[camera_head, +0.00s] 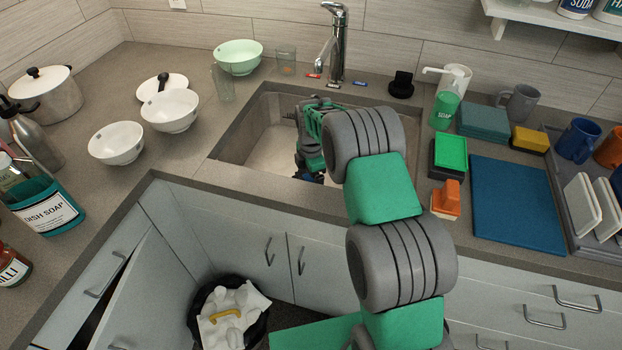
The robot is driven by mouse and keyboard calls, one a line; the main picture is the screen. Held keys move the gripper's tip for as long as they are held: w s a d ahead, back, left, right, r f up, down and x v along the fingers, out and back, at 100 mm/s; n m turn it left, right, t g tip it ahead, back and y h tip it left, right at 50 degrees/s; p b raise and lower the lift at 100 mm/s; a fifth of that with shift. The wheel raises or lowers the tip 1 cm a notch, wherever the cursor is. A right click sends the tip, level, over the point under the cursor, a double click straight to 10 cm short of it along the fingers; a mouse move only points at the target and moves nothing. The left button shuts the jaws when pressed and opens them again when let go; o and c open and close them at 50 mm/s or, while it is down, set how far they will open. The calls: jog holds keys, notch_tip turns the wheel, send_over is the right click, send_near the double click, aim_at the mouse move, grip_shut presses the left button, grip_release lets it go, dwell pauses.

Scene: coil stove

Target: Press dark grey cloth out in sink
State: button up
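The sink (232,145) is a sunken grey basin in the counter, below a chrome faucet (337,45). My arm reaches over its front right edge. The arm and wrist cover the right part of the basin. The fingers are small and dark, and I cannot tell whether they are open or shut. I cannot make out a dark grey cloth. The part of the basin that shows left of the gripper looks empty and pale.
White bowls (170,112), a green bowl (238,57) and glasses (222,83) stand left of and behind the sink. Right of it are a soap bottle (444,109), sponges (448,154), an orange brush (446,197) and a blue mat (515,208). A bin (260,326) stands below.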

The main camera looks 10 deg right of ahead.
jog(key=shift+f, duration=0.1)
jog(key=shift+f+b, duration=0.45)
jog(key=shift+f, duration=0.1)
jog(key=shift+r, duration=0.1)
dwell(2.0)
jog(key=shift+r+p, duration=1.8)
jog(key=shift+r, duration=1.7)
notch_tip(320, 180, up, 16)
jog(key=p, duration=0.8)
jog(key=shift+p, duration=0.35)
